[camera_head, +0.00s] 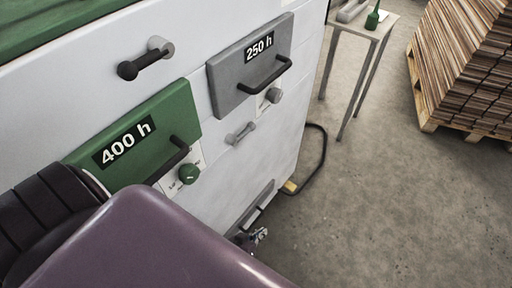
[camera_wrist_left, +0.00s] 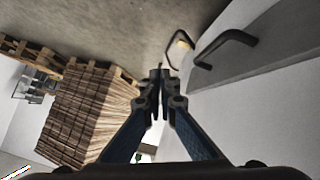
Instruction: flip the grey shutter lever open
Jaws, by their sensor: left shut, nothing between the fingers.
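A short grey lever (camera_head: 240,133) sticks out of the white cabinet front, below the grey "250 h" drawer; I take it for the shutter lever. A second lever with a dark end (camera_head: 146,58) sits higher, above the green "400 h" drawer. My left gripper (camera_head: 252,238) is low by the cabinet, beyond my purple arm, well below the grey lever and not touching it. In the left wrist view its fingers (camera_wrist_left: 160,92) are shut and empty. The grey lever is not recognisable there. My right gripper is not in view.
The grey drawer (camera_head: 226,86) and green drawer (camera_head: 158,112) have protruding dark handles; round knobs sit beside them. A low handle (camera_head: 262,200) and a dark loop with a yellow piece (camera_head: 290,186) are near my gripper. Open floor (camera_head: 390,200) lies to the right.

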